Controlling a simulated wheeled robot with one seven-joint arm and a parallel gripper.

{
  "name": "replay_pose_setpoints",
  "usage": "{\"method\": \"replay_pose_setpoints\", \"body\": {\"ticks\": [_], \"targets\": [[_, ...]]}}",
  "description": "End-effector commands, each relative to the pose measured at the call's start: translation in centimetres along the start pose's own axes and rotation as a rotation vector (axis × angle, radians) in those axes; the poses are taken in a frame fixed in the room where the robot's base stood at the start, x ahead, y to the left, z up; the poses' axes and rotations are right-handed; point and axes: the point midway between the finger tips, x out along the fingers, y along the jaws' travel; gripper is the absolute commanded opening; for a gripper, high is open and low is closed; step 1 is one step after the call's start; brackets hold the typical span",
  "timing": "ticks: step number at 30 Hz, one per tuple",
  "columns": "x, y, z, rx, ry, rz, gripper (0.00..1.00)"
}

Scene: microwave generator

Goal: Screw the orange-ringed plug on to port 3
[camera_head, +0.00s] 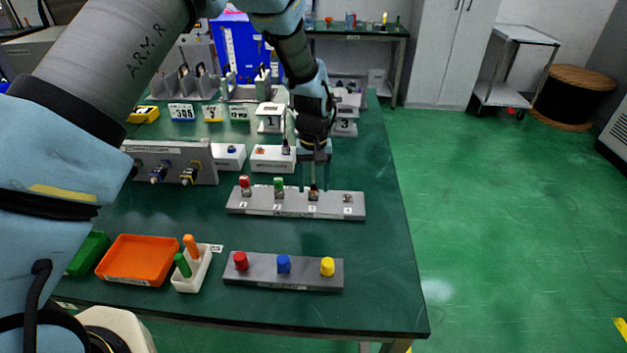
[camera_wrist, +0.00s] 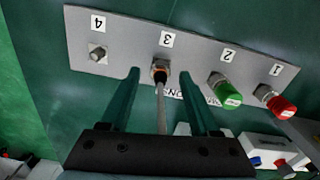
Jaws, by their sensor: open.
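The grey port plate (camera_head: 295,213) lies on the green table, and it also shows in the wrist view (camera_wrist: 130,38), with ports labelled 1 to 4. A plug (camera_wrist: 160,72) with a hint of orange and a metal nut sits at port 3, and a thin grey cable runs from it back between my fingers. Whether its thread is engaged cannot be told. My gripper (camera_head: 314,186) points down over port 3. In the wrist view my gripper (camera_wrist: 160,76) is open, with one finger on each side of the plug and gaps between.
Port 2 holds a green cap (camera_wrist: 229,94) and port 1 a red cap (camera_wrist: 282,107); port 4 (camera_wrist: 97,53) is a bare metal connector. A plate with coloured knobs (camera_head: 284,283), an orange tray (camera_head: 137,262) and a grey panel box (camera_head: 172,162) stand nearby.

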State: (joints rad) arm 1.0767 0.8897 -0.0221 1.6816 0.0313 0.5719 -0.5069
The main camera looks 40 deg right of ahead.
Motion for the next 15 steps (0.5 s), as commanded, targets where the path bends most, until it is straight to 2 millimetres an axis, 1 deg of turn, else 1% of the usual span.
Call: {"method": "replay_pose_setpoints", "body": {"ticks": [4, 10, 11, 15], "targets": [[0.44, 0.01, -0.04, 0.0, 0.002, 0.001, 0.62], [0.47, 0.01, -0.04, 0.0, 0.002, 0.001, 0.62], [0.47, 0.0, -0.04, 0.0, 0.002, 0.001, 0.6], [0.45, 0.0, -0.03, 0.0, 0.001, 0.001, 0.45]]}}
